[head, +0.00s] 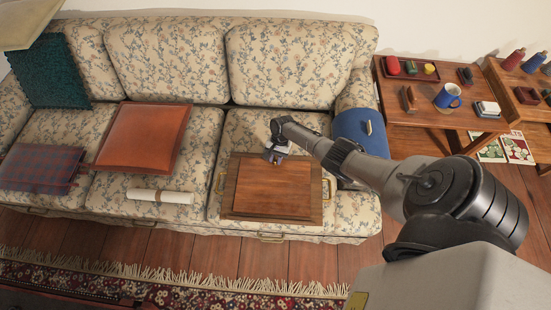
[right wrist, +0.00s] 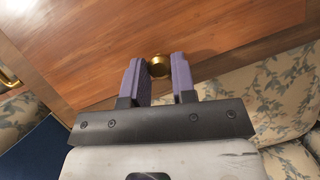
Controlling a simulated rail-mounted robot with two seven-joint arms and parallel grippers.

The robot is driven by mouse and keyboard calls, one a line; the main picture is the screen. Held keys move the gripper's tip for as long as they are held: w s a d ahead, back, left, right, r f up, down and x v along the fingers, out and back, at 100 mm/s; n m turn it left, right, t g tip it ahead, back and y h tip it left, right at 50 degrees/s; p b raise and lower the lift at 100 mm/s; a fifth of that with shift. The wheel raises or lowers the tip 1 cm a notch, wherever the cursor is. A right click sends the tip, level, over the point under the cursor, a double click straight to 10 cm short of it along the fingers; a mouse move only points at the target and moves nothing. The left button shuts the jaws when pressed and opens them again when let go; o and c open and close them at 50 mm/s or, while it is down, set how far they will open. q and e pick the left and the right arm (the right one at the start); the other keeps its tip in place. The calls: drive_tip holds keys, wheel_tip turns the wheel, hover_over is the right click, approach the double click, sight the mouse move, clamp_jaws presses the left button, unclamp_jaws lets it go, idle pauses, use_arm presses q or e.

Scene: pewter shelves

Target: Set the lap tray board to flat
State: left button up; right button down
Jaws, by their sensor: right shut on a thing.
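The lap tray (head: 228,190) is a brown wooden tray with brass side handles, lying on the right seat cushion of the sofa. Its reddish-brown board (head: 272,190) lies over the tray's middle; I cannot tell whether it is fully flat or slightly tilted. My right gripper (head: 275,156) is at the board's far edge. In the right wrist view its purple fingers (right wrist: 159,65) are shut on a small brass knob (right wrist: 158,70) at the edge of the board, whose wood also shows there (right wrist: 215,35). My left gripper is not in view.
A blue cloth (head: 358,130) hangs over the sofa arm. A wooden side table (head: 425,128) carries a blue mug (head: 448,97).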

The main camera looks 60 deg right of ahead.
drive_tip(key=shift+s+f, duration=0.1)
drive_tip(key=shift+f, duration=0.15)
drive_tip(key=c, duration=1.3)
unclamp_jaws()
drive_tip(key=o, duration=0.4)
drive_tip(key=shift+r, duration=0.1)
drive_tip(key=shift+c, duration=0.2)
drive_tip(key=p+v, duration=0.5)
drive_tip(key=v, duration=0.8)
drive_tip(key=shift+r, duration=0.4)
drive_tip(key=shift+d, duration=0.1)
